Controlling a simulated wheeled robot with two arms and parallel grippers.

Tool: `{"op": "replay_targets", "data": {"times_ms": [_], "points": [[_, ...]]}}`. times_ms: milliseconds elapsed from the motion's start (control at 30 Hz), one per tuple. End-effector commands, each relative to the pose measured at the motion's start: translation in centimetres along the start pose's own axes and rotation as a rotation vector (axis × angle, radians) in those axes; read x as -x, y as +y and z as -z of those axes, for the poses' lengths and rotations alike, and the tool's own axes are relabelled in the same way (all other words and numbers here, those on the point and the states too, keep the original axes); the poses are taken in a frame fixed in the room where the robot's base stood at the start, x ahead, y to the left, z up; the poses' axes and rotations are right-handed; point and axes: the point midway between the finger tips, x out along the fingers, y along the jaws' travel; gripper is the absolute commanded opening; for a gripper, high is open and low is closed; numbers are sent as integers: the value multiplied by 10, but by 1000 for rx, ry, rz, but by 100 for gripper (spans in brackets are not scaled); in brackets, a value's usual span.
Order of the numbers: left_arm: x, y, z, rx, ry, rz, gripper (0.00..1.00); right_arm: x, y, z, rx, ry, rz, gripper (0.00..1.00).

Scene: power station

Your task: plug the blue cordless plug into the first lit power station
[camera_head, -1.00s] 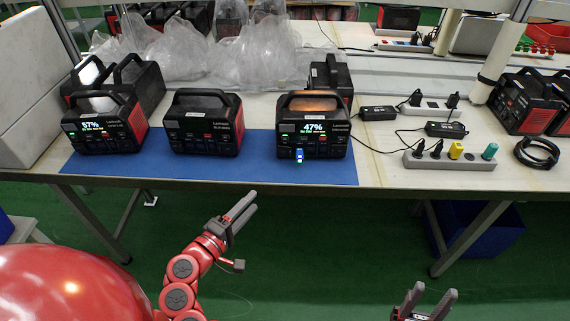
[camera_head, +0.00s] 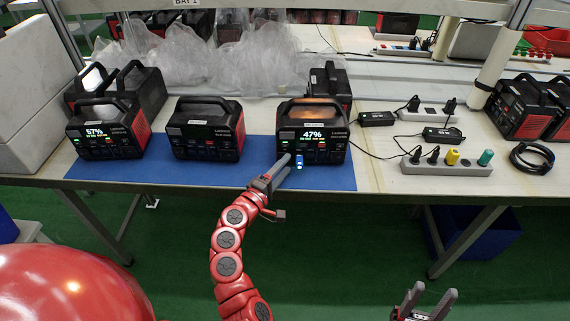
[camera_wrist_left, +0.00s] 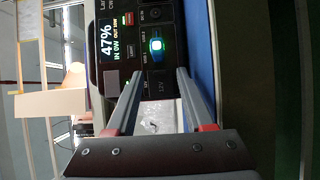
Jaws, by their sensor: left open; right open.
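The blue plug (camera_head: 299,160) sits at the front face of the right power station (camera_head: 313,115), whose screen reads 47%. In the left wrist view the plug (camera_wrist_left: 156,45) has a pale glowing centre and lies just beyond the fingertips. The left power station (camera_head: 104,128) is lit and reads 57%. The middle power station (camera_head: 205,130) has a dark screen. My left gripper (camera_head: 285,164) is open, its fingers pointing at the station's front just left of the plug, with nothing between them. My right gripper (camera_head: 435,290) is open and empty, low in front of the table.
The stations stand on a blue mat (camera_head: 225,175) near the table's front edge. A grey power strip (camera_head: 445,168) with several plugs and a coiled black cable (camera_head: 532,157) lie to the right. Clear plastic bags (camera_head: 190,60) and more stations stand behind.

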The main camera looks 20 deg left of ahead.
Motion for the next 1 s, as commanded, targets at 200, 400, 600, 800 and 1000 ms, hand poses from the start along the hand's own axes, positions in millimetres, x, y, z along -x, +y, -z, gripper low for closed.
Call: {"op": "replay_targets", "data": {"times_ms": [200,400,600,800,1000], "points": [[-9,1,0,-4,-1,-1,52,-1,0,0,0,0,0,50],[-9,1,0,-3,-1,0,52,-1,0,0,0,0,0,50],[-9,0,0,-3,-1,0,18,-1,0,0,0,0,0,50],[-9,1,0,-2,0,0,0,-1,0,0,0,0,0,50],[-14,1,-5,1,72,1,0,-7,0,1,0,0,0,50]]}}
